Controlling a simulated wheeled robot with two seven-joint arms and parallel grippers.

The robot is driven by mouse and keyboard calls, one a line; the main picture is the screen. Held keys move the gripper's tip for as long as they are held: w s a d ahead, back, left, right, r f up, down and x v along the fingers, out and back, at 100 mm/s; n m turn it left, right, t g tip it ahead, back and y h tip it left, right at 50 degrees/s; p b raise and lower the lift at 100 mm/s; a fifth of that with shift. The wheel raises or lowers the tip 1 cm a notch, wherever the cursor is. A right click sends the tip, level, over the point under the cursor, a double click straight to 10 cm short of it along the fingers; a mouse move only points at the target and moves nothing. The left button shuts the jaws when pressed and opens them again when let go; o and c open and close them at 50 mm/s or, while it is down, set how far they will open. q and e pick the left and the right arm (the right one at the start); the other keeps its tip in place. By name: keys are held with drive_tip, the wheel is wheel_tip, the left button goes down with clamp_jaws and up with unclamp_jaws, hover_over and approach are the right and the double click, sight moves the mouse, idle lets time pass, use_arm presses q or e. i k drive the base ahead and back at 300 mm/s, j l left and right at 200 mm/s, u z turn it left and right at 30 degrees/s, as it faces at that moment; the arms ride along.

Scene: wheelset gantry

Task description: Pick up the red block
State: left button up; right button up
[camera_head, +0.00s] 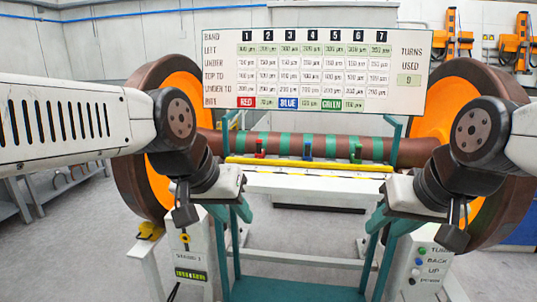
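My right gripper (454,237) hangs low at the far right, away from all the blocks. Both grippers are small and dark here, with nothing visible in them; I cannot tell whether their fingers are open.
The axle (400,151), with green bands, joins two large brown-and-orange wheels (135,150). A board (315,70) with a number table stands above it. A white shelf (300,185) on a teal frame (290,289) lies in front. Posts (186,265) stand below my grippers.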

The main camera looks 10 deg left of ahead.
sight(260, 153)
drive_tip(key=i+j+u, duration=0.1)
drive_tip(key=i+j, duration=0.15)
drive_tip(key=i, duration=0.15)
drive_tip(key=i+j+u, duration=0.1)
drive_tip(key=i+j, duration=0.15)
drive_tip(key=i, duration=0.2)
drive_tip(key=i+j+u, duration=0.1)
drive_tip(key=i, duration=0.3)
drive_tip(key=i+j+u, duration=0.1)
drive_tip(key=i+j, duration=0.15)
drive_tip(key=i, duration=0.2)
